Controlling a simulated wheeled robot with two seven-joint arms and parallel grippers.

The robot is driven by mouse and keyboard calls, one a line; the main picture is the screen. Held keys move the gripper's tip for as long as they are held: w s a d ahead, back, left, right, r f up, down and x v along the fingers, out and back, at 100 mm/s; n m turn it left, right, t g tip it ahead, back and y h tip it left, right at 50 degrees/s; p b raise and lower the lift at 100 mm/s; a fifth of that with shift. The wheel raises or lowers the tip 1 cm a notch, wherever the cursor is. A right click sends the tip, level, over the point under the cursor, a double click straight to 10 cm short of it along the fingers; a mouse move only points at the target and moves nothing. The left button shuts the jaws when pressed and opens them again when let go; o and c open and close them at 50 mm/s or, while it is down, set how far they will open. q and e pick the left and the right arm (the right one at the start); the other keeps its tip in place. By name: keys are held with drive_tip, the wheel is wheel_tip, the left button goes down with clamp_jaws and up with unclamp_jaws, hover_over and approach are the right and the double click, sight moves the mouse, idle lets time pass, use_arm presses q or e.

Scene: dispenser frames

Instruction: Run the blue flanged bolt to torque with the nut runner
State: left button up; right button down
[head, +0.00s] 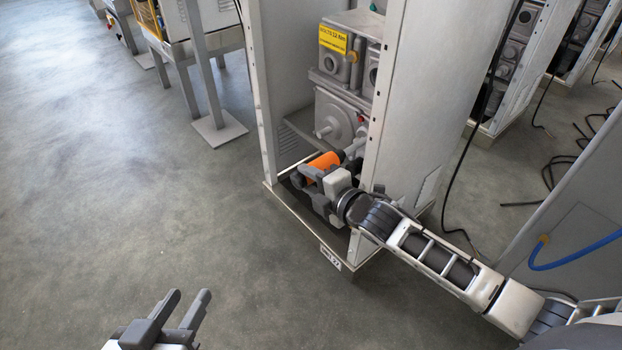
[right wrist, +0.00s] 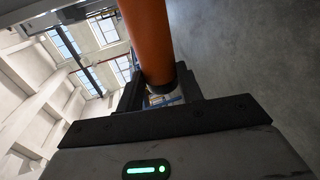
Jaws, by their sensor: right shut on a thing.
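My right gripper (head: 312,182) is low inside the front of the open grey cabinet. It is shut on the orange nut runner (head: 324,161), whose dark end points toward the machine parts. In the right wrist view the orange body of the nut runner (right wrist: 149,38) stands between the two dark fingers of the right gripper (right wrist: 162,97). The blue flanged bolt cannot be made out in either view. My left gripper (head: 189,309) is open and empty over the floor at the lower left.
The cabinet's right side panel (head: 418,90) stands beside my right arm. Grey machine housings (head: 340,118) fill the cabinet, with a yellow label (head: 333,39) above. A black cable (head: 467,137) hangs to the right. The floor (head: 130,200) at left is clear.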

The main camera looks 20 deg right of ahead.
drive_tip(key=shift+r+p, duration=0.15)
drive_tip(key=shift+p, duration=0.15)
idle(0.4)
idle(0.4)
drive_tip(key=shift+w+d, duration=0.3)
drive_tip(key=shift+d, duration=0.45)
idle(0.3)
drive_tip(key=shift+d+p, duration=0.15)
drive_tip(key=shift+p, duration=0.3)
drive_tip(key=shift+w, duration=0.1)
idle(0.3)
drive_tip(key=shift+d+p, duration=0.1)
drive_tip(key=shift+p, duration=0.35)
idle(0.4)
